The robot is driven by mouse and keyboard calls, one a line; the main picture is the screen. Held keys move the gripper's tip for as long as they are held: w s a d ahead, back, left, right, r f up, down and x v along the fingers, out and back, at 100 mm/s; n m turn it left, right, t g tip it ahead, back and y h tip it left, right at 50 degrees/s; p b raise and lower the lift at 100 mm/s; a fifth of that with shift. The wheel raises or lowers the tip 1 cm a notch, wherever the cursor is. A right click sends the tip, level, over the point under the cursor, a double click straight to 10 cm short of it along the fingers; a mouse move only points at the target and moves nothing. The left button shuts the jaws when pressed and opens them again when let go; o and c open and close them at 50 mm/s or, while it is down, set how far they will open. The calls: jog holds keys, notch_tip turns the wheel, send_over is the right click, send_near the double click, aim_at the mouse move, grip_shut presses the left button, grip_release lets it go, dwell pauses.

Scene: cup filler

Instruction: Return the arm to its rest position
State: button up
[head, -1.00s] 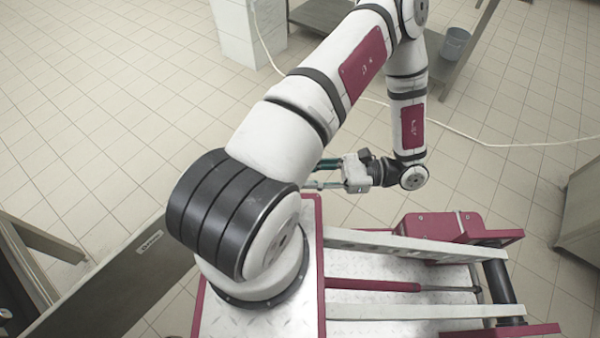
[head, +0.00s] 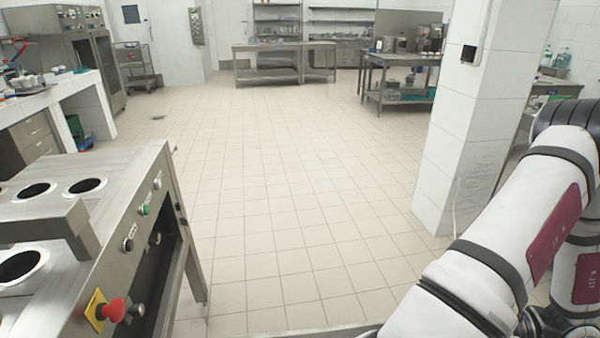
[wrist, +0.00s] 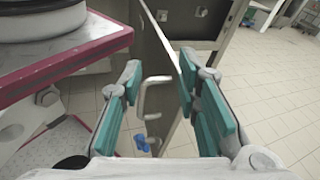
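In the head view my arm runs along the right edge, bent, and the gripper itself is out of the picture there.
A steel cup filler machine (head: 150,190) with round openings and a red emergency button (head: 113,310) stands at the left. A white tiled pillar (head: 465,120) stands at the right near my arm. The tiled floor (head: 290,190) between them is clear. Steel tables (head: 285,60) stand at the back.

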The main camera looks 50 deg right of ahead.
jog(key=w+a+r+n+g+p, duration=0.2)
jog(key=w+a+r+n+g, duration=0.2)
jog(key=w+r+n+g, duration=0.3)
jog(key=w+a+r+n+g+p, duration=0.2)
jog(key=w+a+r+n+g, duration=0.25)
jog(key=w+r+n, duration=0.4)
jog(key=a+r+n+t+h+p, duration=0.2)
jog(key=a+r+n+h, duration=0.6)
jog(key=a+r+n, duration=0.4)
jog(key=a+r+p, duration=0.1)
jog(key=a+r, duration=0.2)
jog(key=shift+s+a+r+t+p, duration=0.2)
jog(key=shift+a+r+t+p, duration=0.1)
jog(key=shift+t+p, duration=0.1)
